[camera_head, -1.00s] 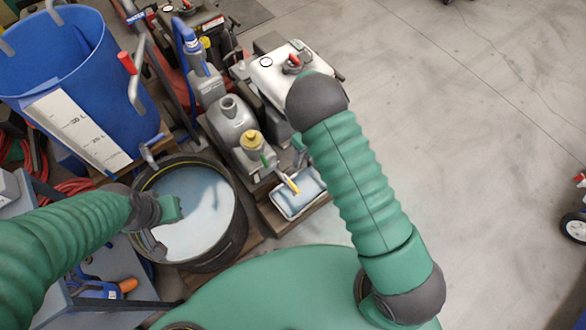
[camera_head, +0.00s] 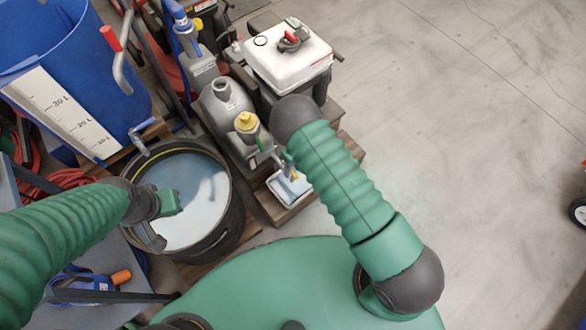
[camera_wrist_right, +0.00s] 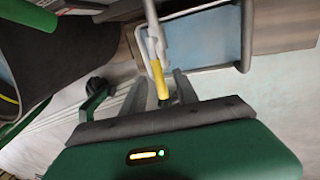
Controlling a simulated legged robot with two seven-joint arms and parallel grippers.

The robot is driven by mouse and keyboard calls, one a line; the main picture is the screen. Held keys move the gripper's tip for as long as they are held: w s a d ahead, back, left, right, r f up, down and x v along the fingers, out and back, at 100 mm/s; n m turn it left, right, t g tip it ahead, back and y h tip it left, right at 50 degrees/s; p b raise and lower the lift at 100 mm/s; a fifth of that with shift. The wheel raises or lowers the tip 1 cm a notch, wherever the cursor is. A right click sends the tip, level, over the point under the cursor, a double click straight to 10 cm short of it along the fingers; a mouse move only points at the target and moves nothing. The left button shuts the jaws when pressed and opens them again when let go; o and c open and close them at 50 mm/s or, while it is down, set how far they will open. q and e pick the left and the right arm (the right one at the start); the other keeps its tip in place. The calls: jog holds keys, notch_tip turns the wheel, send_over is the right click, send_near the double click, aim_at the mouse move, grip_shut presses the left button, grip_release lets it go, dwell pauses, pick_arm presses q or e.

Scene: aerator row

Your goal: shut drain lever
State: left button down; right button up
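The drain lever (camera_wrist_right: 160,78), a grey metal lever with a yellow grip, hangs down from the top in the right wrist view. Its yellow end points in between the fingers of my right gripper (camera_wrist_right: 160,88). The fingers stand apart on both sides of it; I cannot tell whether they touch it. In the head view a small yellow part of the lever (camera_head: 293,174) shows beside my right arm, above a small white tray (camera_head: 278,192). My right gripper is mostly hidden by its arm there. My left gripper (camera_head: 163,218) is over the black tub; its opening is unclear.
The black tub (camera_head: 236,222) holds pale bluish liquid. A blue bucket (camera_head: 60,30) with a litre scale and a red-handled lever (camera_head: 110,38) stands behind it. A grey pump (camera_head: 222,105) with a yellow cap and a white-topped machine (camera_head: 300,62) stand beside it.

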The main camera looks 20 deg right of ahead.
jog(key=shift+c, duration=0.2)
grip_shut()
dwell(1.2)
